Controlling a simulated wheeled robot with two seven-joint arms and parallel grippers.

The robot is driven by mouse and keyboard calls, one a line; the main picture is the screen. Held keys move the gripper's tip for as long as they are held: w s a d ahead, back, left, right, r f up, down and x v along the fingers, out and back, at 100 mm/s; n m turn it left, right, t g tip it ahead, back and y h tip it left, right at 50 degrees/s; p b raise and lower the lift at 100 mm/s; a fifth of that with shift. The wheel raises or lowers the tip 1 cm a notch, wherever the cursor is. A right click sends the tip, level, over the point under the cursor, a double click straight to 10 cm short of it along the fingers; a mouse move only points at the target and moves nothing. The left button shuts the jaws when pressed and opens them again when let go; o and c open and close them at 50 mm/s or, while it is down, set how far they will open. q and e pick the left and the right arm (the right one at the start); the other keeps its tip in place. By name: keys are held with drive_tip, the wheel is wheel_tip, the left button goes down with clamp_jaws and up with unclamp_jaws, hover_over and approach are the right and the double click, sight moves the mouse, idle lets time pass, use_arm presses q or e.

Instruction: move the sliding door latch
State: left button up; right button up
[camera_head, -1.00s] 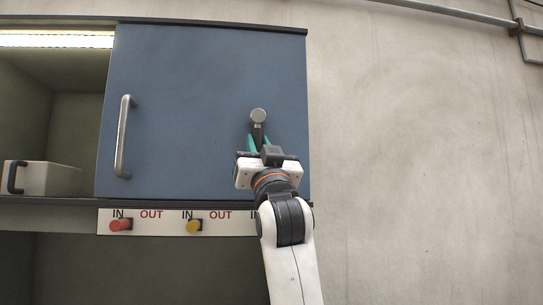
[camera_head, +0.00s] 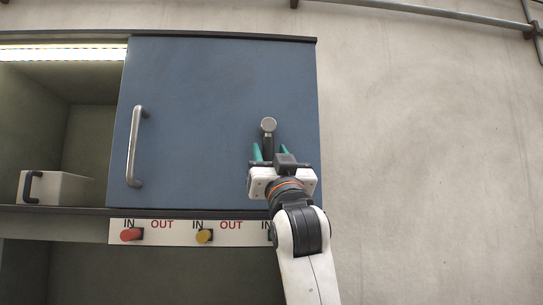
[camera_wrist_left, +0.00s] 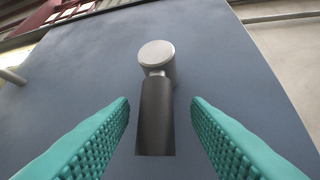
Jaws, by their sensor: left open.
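The blue sliding door (camera_head: 200,110) covers the right part of the cabinet, with a vertical metal bar handle (camera_head: 134,148) near its left edge. The latch (camera_head: 268,140) is on the door's right side: a round silver knob on top and a dark lever hanging straight down. In the left wrist view the latch lever (camera_wrist_left: 155,115) hangs between the two teal fingers, with a gap on each side. My left gripper (camera_head: 270,152) is open just in front of the latch. In the wrist view the fingers (camera_wrist_left: 160,125) touch nothing. My right gripper is not in view.
The cabinet's left side is open and holds a light box with a black handle (camera_head: 54,188). Below the door, a white strip labelled IN and OUT carries a red knob (camera_head: 131,234) and a yellow knob (camera_head: 203,236). Bare concrete wall (camera_head: 420,150) lies to the right.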

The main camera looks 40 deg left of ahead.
use_arm(q)
drive_tip(key=b+v, duration=0.5)
drive_tip(key=v, duration=0.7)
idle(0.4)
